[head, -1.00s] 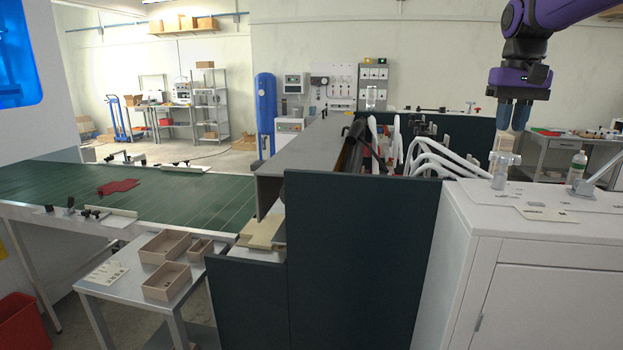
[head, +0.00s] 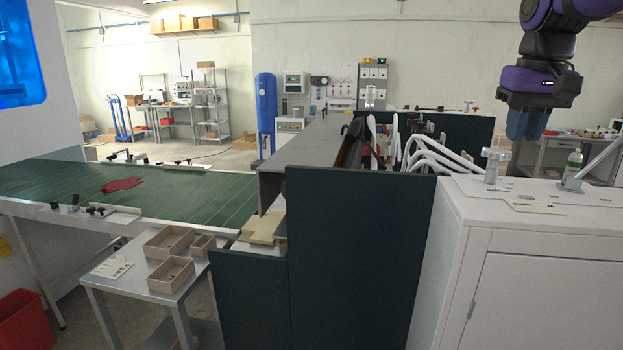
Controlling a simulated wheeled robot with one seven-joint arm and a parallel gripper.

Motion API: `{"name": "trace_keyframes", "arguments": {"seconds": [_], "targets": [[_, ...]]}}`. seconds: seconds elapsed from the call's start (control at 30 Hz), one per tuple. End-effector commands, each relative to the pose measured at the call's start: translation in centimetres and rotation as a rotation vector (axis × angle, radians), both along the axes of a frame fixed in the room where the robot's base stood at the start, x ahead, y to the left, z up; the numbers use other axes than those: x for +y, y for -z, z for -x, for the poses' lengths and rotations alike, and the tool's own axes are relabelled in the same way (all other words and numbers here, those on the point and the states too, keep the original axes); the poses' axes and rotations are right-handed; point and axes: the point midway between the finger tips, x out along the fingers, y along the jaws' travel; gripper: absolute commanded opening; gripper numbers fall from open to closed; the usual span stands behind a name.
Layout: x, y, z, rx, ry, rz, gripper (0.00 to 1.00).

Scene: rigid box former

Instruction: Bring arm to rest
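My gripper (head: 527,125) is at the upper right of the head view, on the purple and black wrist of my arm (head: 540,85). Its blue-grey fingers point down in the air, above the level of the white cabinet's top (head: 540,197). The fingers overlap from this angle, so their gap cannot be judged. Nothing clearly shows between them. A metal cylinder fitting (head: 492,165) stands on the cabinet top, lower left of the fingers and apart from them.
White curved hoses (head: 440,153) lie left of the cabinet, behind a dark panel (head: 360,260). A green conveyor (head: 190,195) and a small table (head: 125,287) with wooden boxes are at left.

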Motion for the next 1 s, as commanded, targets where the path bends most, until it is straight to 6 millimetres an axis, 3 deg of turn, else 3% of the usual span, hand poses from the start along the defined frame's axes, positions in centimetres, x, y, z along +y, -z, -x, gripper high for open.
{"name": "trace_keyframes", "arguments": {"seconds": [0.27, 0.6, 0.8, 1.0], "targets": [[2.4, 2.2, 8.6, -0.130, -0.057, 0.016, 0.19], [4.0, 7.6, 17.5, -0.281, -0.120, 0.016, 0.19], [4.3, 9.7, 19.8, -0.325, -0.140, 0.014, 0.19], [4.4, 10.0, 20.1, -0.333, -0.143, 0.014, 0.19]]}}
